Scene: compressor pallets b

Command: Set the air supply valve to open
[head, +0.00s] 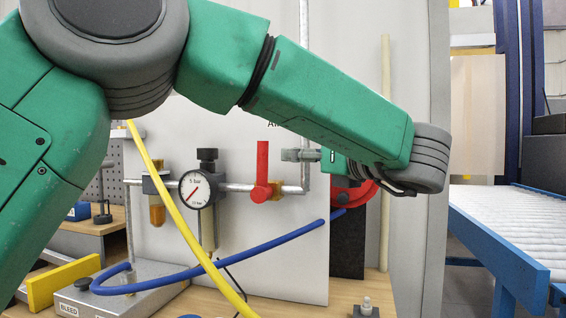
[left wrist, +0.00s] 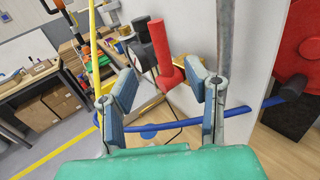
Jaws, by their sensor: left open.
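The air supply valve has a red lever handle (head: 262,165) on a horizontal metal pipe at the panel. The handle stands upright, crosswise to the pipe, with a brass-coloured body beside its base. My left gripper (head: 290,155) is just right of the handle in the head view, its fingers pointing left toward it. In the left wrist view, my left gripper (left wrist: 166,88) is open, and the red handle (left wrist: 168,52) shows ahead between its spread fingers. I cannot tell any contact. My right gripper is not in view.
A pressure gauge (head: 195,189) and filter bowl (head: 156,205) hang left of the valve. A yellow hose (head: 172,205) and a blue hose (head: 270,243) cross in front of the panel. A red round part (head: 358,193) is behind my wrist. A roller conveyor (head: 510,230) stands right.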

